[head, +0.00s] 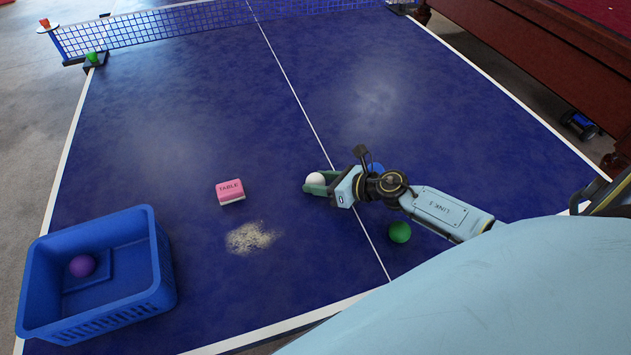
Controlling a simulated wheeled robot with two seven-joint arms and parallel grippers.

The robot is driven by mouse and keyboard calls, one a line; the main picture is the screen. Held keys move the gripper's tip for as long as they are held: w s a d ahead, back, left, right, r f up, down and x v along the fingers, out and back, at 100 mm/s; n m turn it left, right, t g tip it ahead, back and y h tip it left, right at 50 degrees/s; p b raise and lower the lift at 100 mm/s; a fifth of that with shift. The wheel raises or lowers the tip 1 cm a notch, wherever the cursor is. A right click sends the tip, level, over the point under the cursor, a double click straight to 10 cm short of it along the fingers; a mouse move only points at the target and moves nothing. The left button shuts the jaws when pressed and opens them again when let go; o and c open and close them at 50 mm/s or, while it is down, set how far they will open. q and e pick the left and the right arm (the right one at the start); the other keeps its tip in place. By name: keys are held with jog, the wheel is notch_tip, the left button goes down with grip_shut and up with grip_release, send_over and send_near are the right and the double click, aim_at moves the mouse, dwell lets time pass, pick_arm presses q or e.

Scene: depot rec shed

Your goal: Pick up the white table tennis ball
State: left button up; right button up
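The white table tennis ball (315,182) is near the middle of the blue table (300,270), left of the white centre line. My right gripper (316,184) reaches in from the right, low over the table. Its green fingers lie on either side of the ball, at their tips. I cannot tell whether they press on the ball or stand slightly apart from it. Part of the ball's lower side is hidden by the near finger. My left gripper is not in view.
A green ball (399,232) lies below my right forearm, and a blue ball (376,168) is partly hidden behind the wrist. A pink block (230,189) and a pale powdery patch (250,237) lie left. A blue basket (160,270) holds a purple ball (82,266). The net (200,20) crosses the far end.

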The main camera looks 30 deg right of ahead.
aim_at(320, 179)
jog(key=c, duration=0.5)
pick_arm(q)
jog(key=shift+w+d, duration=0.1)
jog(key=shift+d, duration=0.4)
pick_arm(e)
jog(key=shift+r, duration=0.1)
